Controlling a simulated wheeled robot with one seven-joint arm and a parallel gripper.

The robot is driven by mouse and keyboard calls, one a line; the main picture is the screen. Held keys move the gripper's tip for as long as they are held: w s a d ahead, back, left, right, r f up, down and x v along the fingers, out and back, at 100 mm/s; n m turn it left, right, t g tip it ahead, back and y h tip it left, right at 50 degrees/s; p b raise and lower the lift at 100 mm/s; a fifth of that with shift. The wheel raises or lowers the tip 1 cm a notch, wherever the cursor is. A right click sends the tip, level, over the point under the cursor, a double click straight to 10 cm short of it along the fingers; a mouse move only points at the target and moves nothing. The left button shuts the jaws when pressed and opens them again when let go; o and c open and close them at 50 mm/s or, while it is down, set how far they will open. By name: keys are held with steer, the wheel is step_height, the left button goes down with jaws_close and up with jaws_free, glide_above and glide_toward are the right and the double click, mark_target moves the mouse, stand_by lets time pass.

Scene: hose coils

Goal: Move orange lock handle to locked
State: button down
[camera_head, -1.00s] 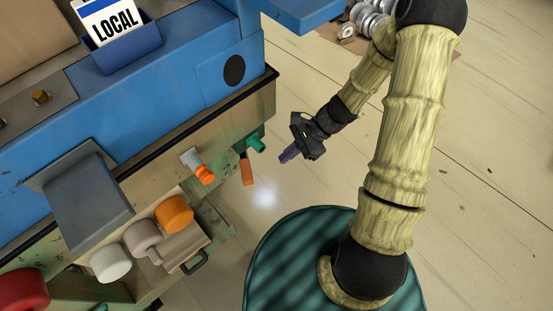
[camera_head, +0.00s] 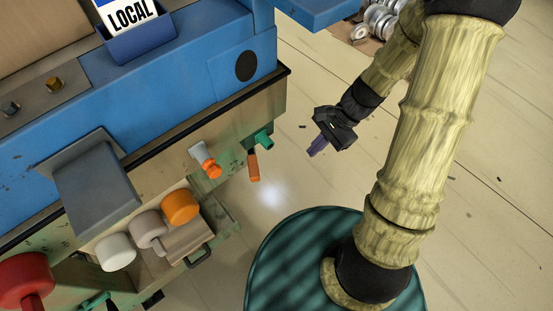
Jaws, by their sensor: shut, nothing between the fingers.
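A slim orange handle (camera_head: 254,167) hangs from the front face of the blue and tan machine, just below a green fitting (camera_head: 264,140). A grey lever with an orange end (camera_head: 211,169) sticks out to its left. Which of these two is the lock handle, I cannot tell for sure. My gripper (camera_head: 317,148), with purple fingers, is shut and empty. It is in the open to the right of the orange handle, clearly apart from it, with its fingers pointing down-left.
A big orange knob (camera_head: 180,207), a grey-pink knob (camera_head: 148,229), a white knob (camera_head: 116,252) and a red knob (camera_head: 24,279) line the machine's front. A grey box (camera_head: 97,188) juts out above them.

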steer(key=s+d+r+n+t+h, duration=0.3)
steer(key=d+r+n+t+h, duration=0.2)
steer(key=r+n, duration=0.6)
steer(key=shift+h, duration=0.5)
steer(key=shift+d+f, duration=0.1)
